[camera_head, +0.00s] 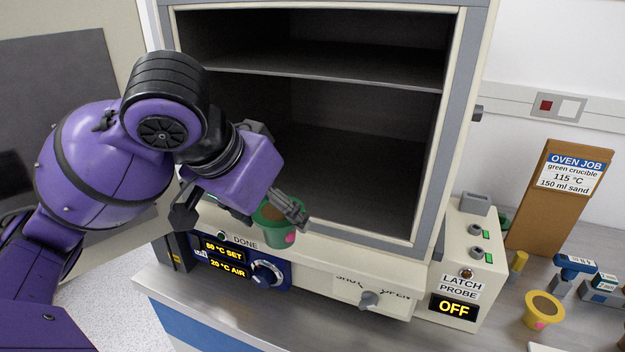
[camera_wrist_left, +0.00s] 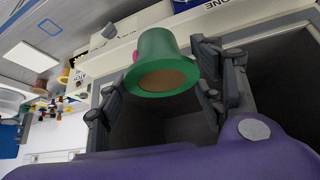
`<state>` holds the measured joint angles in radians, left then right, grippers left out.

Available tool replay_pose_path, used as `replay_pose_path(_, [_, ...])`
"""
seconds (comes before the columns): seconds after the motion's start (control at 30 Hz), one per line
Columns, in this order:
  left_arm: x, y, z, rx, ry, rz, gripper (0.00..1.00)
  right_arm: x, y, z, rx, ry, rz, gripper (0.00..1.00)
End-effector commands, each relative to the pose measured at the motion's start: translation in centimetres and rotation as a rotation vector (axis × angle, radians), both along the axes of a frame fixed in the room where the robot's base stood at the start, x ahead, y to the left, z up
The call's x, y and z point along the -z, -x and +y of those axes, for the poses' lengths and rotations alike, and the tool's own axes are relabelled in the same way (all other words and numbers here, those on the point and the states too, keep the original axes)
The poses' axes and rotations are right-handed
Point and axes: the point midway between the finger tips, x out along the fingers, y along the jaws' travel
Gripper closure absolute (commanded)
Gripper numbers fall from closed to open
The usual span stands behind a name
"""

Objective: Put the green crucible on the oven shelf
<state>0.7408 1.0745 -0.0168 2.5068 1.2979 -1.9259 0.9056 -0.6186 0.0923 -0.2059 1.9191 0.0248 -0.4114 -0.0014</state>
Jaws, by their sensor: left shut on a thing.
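The green crucible (camera_head: 275,234), with brown contents and a pink mark, is held roughly upright in front of the oven's lower front edge, above the control panel. My left gripper (camera_head: 268,208) is shut on it. In the left wrist view the crucible (camera_wrist_left: 163,60) sits between the dark fingers (camera_wrist_left: 160,88). The oven stands open. Its shelf (camera_head: 330,66) crosses the upper part of the dark chamber and looks empty. The crucible is outside the chamber, lower than the shelf. My right gripper is not in view.
The oven panel (camera_head: 225,258) reads 80 °C SET and 20 °C AIR. The latch probe box (camera_head: 465,260) reads OFF. A job card (camera_head: 569,172) names green crucible, 115 °C, 150 ml sand. A yellow crucible (camera_head: 543,309) stands at right. The chamber floor looks clear.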

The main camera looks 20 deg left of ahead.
Motion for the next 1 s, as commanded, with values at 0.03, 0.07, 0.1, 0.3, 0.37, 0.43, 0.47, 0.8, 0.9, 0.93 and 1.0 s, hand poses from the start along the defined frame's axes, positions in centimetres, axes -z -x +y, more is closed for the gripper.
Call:
replay_pose_path(0.03, [-0.2, -0.3, 0.0, -0.005, -0.006, -0.003, 0.66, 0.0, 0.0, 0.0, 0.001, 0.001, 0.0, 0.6])
replay_pose_path(0.07, [-0.2, -0.4, -0.1, -0.006, -0.006, -0.005, 0.66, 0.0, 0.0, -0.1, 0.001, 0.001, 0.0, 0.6])
replay_pose_path(0.1, [-0.3, -0.7, -0.2, -0.005, -0.008, -0.005, 0.66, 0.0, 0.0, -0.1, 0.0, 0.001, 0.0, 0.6])
replay_pose_path(0.3, [-0.2, -2.0, -0.6, -0.004, -0.009, -0.005, 0.66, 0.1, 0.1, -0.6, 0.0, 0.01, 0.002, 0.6])
replay_pose_path(0.37, [-0.2, -2.3, -0.5, -0.008, -0.007, -0.005, 0.66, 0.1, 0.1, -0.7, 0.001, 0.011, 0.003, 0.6])
replay_pose_path(0.43, [-0.2, -2.7, -0.5, -0.011, -0.005, -0.004, 0.66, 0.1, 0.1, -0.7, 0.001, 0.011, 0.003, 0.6])
replay_pose_path(0.47, [-0.1, -2.9, -0.4, -0.013, -0.003, -0.004, 0.66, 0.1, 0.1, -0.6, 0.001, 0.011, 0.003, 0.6])
replay_pose_path(0.8, [-0.1, -8.6, -2.0, -0.009, 0.005, -0.002, 0.66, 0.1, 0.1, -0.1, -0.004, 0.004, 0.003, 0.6])
replay_pose_path(0.9, [-0.1, -10.8, -2.5, -0.01, 0.006, -0.002, 0.66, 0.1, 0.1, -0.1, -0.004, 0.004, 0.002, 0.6])
replay_pose_path(0.93, [-0.1, -11.6, -2.7, -0.009, 0.005, -0.002, 0.66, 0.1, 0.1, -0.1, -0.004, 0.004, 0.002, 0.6])
replay_pose_path(1.0, [-0.1, -13.4, -3.1, -0.01, 0.006, -0.002, 0.66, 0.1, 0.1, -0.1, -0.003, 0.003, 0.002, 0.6])
